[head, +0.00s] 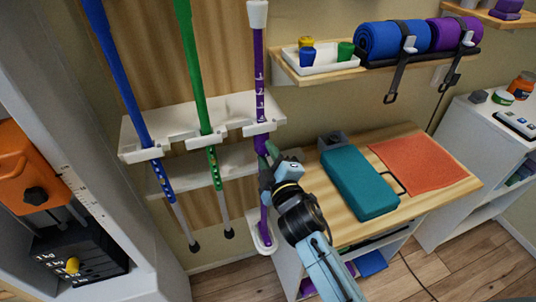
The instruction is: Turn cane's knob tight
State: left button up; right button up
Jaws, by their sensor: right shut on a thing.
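A purple cane (259,75) with white number marks stands upright in the right slot of a white rack (191,117). Its lower end rests in a white foot holder (263,239). My right gripper (267,166) is at the purple cane just below the rack's slot, shut on it where the knob sits. The knob itself is hidden by the fingers. A blue cane (118,75) and a green cane (190,62) lean in the other slots, with holes along their lower shafts. My left gripper is not in view.
A wooden table (420,206) at right holds a teal case (357,182) and an orange mat (419,163). Above it, a shelf (300,78) carries a white tray (319,62) and rolled mats (385,41). An orange machine (28,168) stands at the left.

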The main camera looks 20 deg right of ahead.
jog(key=m+p, duration=0.1)
jog(key=m, duration=0.3)
jog(key=shift+r+m+p, duration=0.15)
jog(key=shift+m+p, duration=0.25)
jog(key=m+p, duration=0.1)
jog(key=m, duration=0.2)
jog(key=shift+m+p, duration=0.3)
jog(key=shift+p, duration=0.1)
jog(key=shift+m+p, duration=0.75)
jog(key=shift+m, duration=0.65)
jog(key=o, duration=1)
jog(key=shift+s, duration=0.1)
